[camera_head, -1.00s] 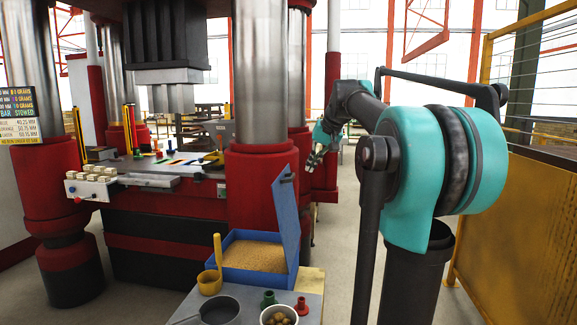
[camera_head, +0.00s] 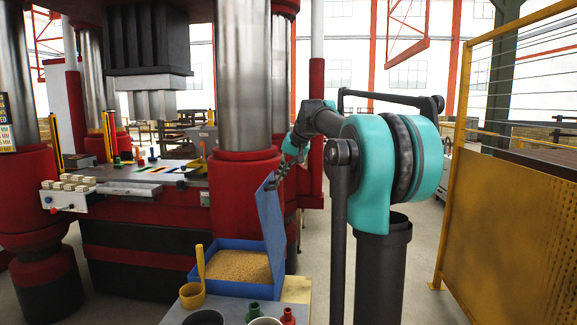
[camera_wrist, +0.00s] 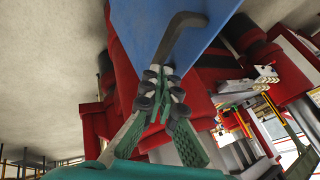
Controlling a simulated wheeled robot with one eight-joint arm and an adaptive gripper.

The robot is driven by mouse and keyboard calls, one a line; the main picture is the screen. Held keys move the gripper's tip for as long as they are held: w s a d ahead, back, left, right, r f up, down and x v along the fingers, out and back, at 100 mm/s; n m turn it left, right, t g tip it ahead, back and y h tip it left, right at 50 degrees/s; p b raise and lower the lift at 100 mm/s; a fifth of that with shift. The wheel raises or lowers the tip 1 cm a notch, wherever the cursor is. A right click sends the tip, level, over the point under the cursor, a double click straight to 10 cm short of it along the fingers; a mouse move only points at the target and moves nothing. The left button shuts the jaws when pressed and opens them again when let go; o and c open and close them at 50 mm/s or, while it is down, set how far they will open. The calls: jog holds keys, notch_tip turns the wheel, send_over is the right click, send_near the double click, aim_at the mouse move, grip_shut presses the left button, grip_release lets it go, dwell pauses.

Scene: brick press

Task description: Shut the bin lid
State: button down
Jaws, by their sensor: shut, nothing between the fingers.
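The blue bin (camera_head: 222,289) stands on a small stand in front of the press, filled with tan grains. Its blue lid (camera_head: 270,220) stands open, nearly upright, at the bin's right side. In the wrist view the lid (camera_wrist: 145,28) fills the top middle, with a dark bent handle (camera_wrist: 180,27) on it. My gripper (camera_head: 281,172) is at the lid's upper edge in the head view. In the wrist view my gripper (camera_wrist: 166,86) is shut and empty, its tips close to the handle's lower end. I cannot tell whether they touch.
A yellow scoop (camera_head: 193,294) leans at the bin's left front. Green (camera_head: 253,311) and red (camera_head: 288,316) pieces stand in front of it. A red press column (camera_head: 242,180) rises close behind the bin. A yellow fence (camera_head: 500,210) stands at the right.

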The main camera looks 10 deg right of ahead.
aim_at(268, 182)
jog(key=shift+w+a+f, duration=0.1)
jog(key=shift+w+a, duration=0.1)
jog(key=shift+a, duration=0.5)
jog(key=shift+w+a+f, duration=0.1)
jog(key=shift+w+a, duration=0.1)
jog(key=shift+a, duration=0.5)
jog(key=shift+a, duration=0.1)
